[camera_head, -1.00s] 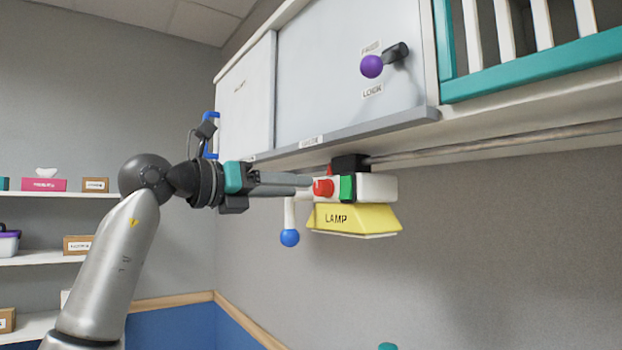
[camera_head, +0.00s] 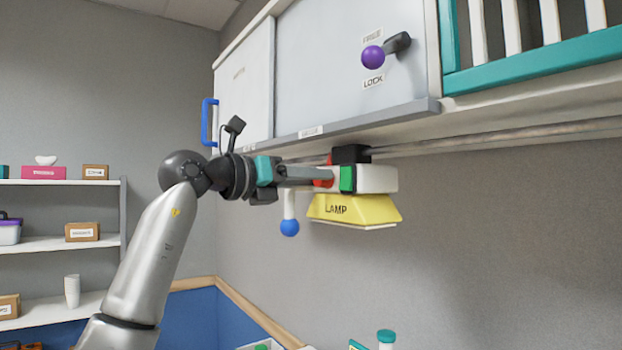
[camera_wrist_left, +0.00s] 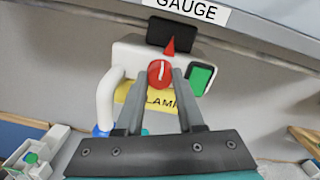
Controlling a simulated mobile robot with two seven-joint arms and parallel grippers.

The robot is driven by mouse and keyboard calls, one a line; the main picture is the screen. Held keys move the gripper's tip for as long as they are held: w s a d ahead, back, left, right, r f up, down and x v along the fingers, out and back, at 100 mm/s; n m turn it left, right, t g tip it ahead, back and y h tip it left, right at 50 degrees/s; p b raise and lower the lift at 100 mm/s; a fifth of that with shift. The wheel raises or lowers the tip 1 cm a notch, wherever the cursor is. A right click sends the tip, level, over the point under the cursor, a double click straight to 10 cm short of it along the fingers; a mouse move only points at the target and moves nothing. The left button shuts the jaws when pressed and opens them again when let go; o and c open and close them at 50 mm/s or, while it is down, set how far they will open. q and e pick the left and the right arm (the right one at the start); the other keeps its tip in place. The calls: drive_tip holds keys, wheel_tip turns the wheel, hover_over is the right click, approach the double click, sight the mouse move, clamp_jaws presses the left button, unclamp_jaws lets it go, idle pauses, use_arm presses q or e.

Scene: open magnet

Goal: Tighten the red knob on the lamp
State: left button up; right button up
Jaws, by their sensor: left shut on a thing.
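The lamp has a yellow shade (camera_head: 352,209) marked LAMP under a white body (camera_head: 377,179), fixed below the cabinet. Its red knob (camera_wrist_left: 160,73) has a white line and sits below a red pointer (camera_wrist_left: 169,47) in the left wrist view. In the head view the knob (camera_head: 323,178) is partly hidden by my gripper. My left gripper (camera_wrist_left: 161,80) has its fingers on either side of the knob and is shut on it. A green block (camera_head: 347,179) is right of the knob. A white arm with a blue ball (camera_head: 289,228) hangs to the left. My right gripper is not in view.
A cabinet with a sliding door and a purple-knobbed lever (camera_head: 373,57) is above the lamp. A metal rail (camera_head: 500,137) runs under it. A blue handle (camera_head: 207,122) is on the left. Shelves (camera_head: 60,243) stand far left. The wall below right is bare.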

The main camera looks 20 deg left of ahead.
use_arm(q)
clamp_jaws()
drive_tip(key=m+p, duration=0.1)
drive_tip(key=m, duration=1.7)
drive_tip(key=shift+h+p, duration=0.35)
drive_tip(key=shift+h, duration=0.05)
drive_tip(key=shift+m, duration=0.3)
drive_tip(key=o, duration=0.6)
unclamp_jaws()
